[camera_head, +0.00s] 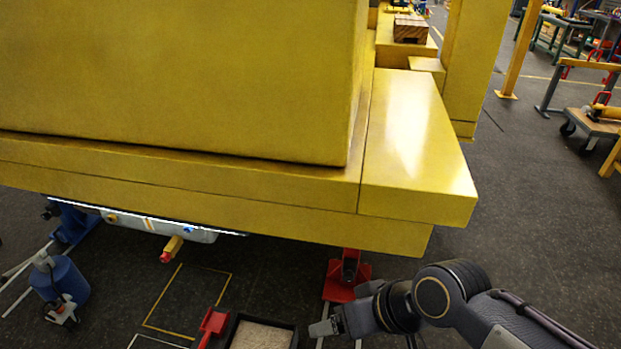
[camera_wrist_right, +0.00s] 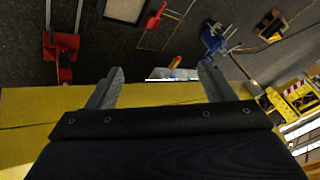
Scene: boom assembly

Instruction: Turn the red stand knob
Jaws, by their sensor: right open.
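A red stand (camera_head: 345,280) is on the floor under the front edge of the large yellow structure. Its upper part is hidden by that structure, and I cannot make out a separate knob. It also shows at the upper left of the right wrist view (camera_wrist_right: 64,55). My right gripper (camera_head: 345,309) is close to the stand in the head view, at its lower right. In the right wrist view my right gripper (camera_wrist_right: 160,82) is open, with nothing between its fingers, and the stand lies to the left of them. My left gripper is not in view.
The large yellow structure (camera_head: 415,150) overhangs the stand. A black tray (camera_head: 233,334) with a tan inside and a red-handled item (camera_head: 211,324) are left of my right gripper. A blue cylinder (camera_head: 62,282) stands farther left. The dark floor at right is mostly clear.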

